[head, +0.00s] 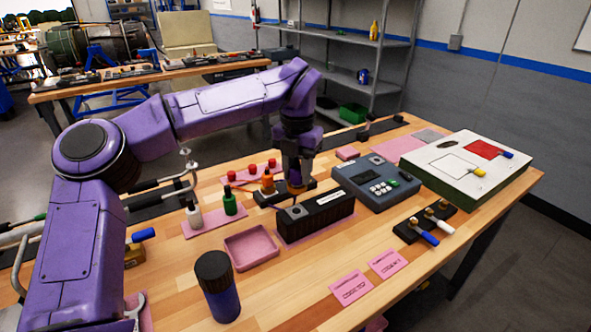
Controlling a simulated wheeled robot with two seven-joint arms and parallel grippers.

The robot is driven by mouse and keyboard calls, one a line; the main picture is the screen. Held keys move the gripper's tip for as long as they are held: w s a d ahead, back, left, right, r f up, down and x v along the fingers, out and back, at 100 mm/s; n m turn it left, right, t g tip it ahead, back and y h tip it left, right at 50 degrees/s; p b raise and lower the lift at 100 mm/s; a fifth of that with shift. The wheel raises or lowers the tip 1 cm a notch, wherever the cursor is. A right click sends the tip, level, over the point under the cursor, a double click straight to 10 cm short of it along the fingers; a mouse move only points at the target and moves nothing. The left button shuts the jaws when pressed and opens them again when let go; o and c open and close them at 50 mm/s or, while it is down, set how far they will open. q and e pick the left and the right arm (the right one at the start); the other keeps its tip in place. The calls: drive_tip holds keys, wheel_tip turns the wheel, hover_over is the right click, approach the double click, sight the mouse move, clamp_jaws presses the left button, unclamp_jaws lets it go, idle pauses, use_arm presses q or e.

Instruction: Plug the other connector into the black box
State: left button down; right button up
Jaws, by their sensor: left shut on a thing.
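The black box (328,212) is long and low and lies on a pink mat near the middle of the wooden table. A small grey fitting (297,211) shows on its left end. My left gripper (297,189) points down just behind and above that left end. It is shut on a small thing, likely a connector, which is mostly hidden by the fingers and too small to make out. I cannot tell whether it touches the box. My right gripper is not in view.
A pink tray (251,247) and a dark bottle (217,287) stand in front. A grey keypad device (376,183) stands right of the box, and a white-topped panel (466,166) farther right. Small green (230,201) and white (194,214) bottles stand left.

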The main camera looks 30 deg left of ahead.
sight(297, 187)
use_arm(q)
drive_tip(key=shift+a+n, duration=0.2)
drive_tip(key=shift+n, duration=0.2)
drive_tip(key=shift+w+f, duration=0.2)
wheel_tip(297, 187, down, 4)
drive_tip(key=b, duration=0.3)
drive_tip(key=shift+r+b, duration=0.25)
drive_tip(key=shift+b, duration=0.1)
drive_tip(key=shift+f, duration=0.55)
drive_tip(key=shift+r, duration=0.1)
drive_tip(key=shift+w+f, duration=0.1)
drive_tip(key=shift+f, duration=0.1)
drive_tip(key=shift+f+b, duration=0.35)
drive_tip(key=shift+f, duration=0.3)
